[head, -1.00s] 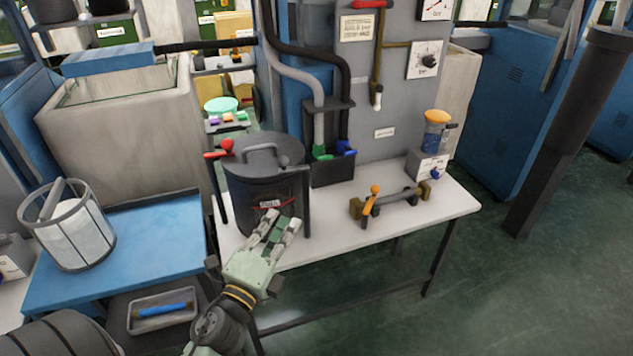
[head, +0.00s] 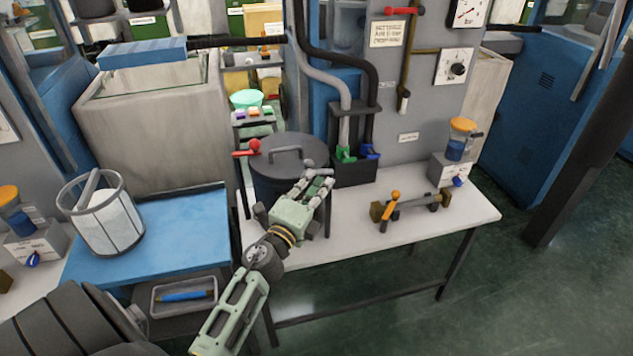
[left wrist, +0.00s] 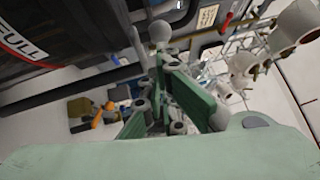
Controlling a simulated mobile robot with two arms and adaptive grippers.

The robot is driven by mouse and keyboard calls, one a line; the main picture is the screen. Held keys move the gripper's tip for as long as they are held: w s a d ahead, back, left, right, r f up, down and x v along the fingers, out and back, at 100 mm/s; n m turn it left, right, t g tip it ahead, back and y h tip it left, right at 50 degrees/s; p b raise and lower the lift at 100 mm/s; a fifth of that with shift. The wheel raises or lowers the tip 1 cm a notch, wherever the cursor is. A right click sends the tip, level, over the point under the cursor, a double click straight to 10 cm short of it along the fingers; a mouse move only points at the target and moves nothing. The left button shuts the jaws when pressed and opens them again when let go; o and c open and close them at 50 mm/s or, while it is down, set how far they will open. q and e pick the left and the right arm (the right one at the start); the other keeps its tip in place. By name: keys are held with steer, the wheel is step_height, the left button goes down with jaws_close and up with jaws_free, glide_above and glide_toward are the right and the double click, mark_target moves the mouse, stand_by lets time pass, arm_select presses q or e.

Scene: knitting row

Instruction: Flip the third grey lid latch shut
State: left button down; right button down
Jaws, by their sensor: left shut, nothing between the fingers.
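A dark pot (head: 262,186) with a round grey lid (head: 283,148) stands at the left end of the white table. A red-knobbed latch (head: 250,147) sticks out at the lid's left. My left gripper (head: 321,180) is shut and empty at the front right of the pot, near the lid's rim. In the left wrist view a grey ball knob (left wrist: 160,31) of a latch shows just beyond my closed fingers (left wrist: 163,62), beside the dark pot with its "FULL" label (left wrist: 18,42).
An orange-handled fitting (head: 410,206) lies on the white table (head: 455,222), right of my gripper. A dark hose holder (head: 355,172) stands behind. A mesh basket (head: 103,215) stands on the blue bench (head: 180,225) at left. The table's front right is clear.

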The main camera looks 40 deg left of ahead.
mark_target(303, 173)
arm_select(q)
steer(key=shift+a+m+h, duration=0.15)
steer(key=shift+m+h, duration=0.15)
steer(key=shift+h, duration=0.2)
arm_select(e)
steer(key=shift+a+f, duration=0.1)
steer(key=shift+f, duration=0.05)
arm_select(q)
steer(key=shift+a+m+h, duration=0.2)
steer(key=shift+m+h, duration=0.1)
steer(key=shift+h, duration=0.3)
arm_select(e)
steer(key=shift+a, duration=0.35)
